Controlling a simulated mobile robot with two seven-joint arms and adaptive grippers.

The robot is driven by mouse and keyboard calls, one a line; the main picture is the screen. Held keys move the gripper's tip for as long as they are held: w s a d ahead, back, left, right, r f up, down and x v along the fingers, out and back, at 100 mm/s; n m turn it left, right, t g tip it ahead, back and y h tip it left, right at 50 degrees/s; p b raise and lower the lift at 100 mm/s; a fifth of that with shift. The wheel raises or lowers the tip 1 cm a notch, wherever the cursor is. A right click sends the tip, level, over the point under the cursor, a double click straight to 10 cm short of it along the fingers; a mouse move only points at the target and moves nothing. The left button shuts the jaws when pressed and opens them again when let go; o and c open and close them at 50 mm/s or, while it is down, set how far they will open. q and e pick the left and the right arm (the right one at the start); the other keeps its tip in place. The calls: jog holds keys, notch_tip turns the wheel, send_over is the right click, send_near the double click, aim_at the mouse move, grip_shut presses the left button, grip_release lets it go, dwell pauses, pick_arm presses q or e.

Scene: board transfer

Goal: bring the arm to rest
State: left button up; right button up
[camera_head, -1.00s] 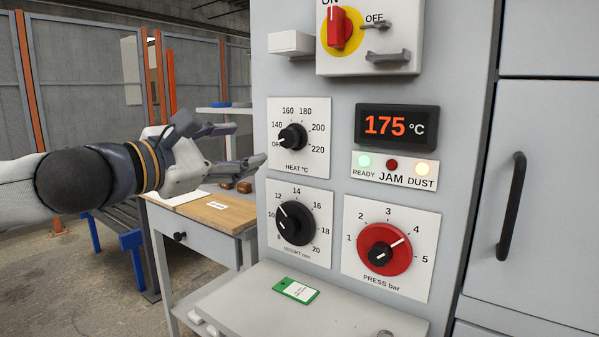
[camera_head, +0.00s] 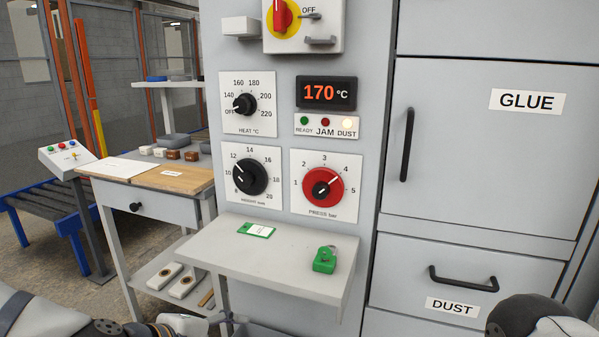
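My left arm lies low at the bottom left of the head view. Its gripper (camera_head: 228,320) is cut by the bottom edge, below the machine's shelf and apart from the panel; its opening is unclear. My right arm shows only as a dark joint and white link at the bottom right; its gripper is out of view. The grey machine panel has a black heat knob (camera_head: 244,104), a black lower knob (camera_head: 250,177) and a red press knob (camera_head: 322,187). The display (camera_head: 326,93) reads 170 °C. The DUST lamp is lit; READY and JAM look dim.
The machine shelf (camera_head: 290,262) holds a green tag (camera_head: 256,230) and a green padlock-like object (camera_head: 325,260). A wooden-topped cart (camera_head: 185,181) stands left, near a button console (camera_head: 66,157). GLUE door (camera_head: 480,160) and DUST drawer (camera_head: 470,280) are closed at right.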

pick_arm(q)
jog(key=s+a+f+m+g+y+p, duration=0.1)
jog(key=s+f+m+g, duration=0.25)
jog(key=s+f, duration=0.6)
jog(key=s+a+f+m+g+y, duration=0.15)
jog(key=s+f+m+g, duration=0.35)
jog(key=s, duration=0.7)
jog(key=s+a+f+m+y, duration=0.1)
jog(key=s+a, duration=0.3)
jog(key=s, duration=0.4)
jog(key=s+a+f+m+g+y+p, duration=0.1)
jog(key=s+a+m, duration=0.3)
jog(key=s, duration=0.5)
jog(key=shift+s+a+f+y, duration=0.15)
jog(key=shift+a+f+y, duration=0.3)
jog(key=shift+y, duration=0.2)
pick_arm(e)
jog(key=shift+t, duration=0.6)
jog(key=w+r, duration=0.3)
jog(key=shift+r, duration=0.1)
pick_arm(q)
jog(key=shift+m+g, duration=0.25)
jog(key=shift+c, duration=0.3)
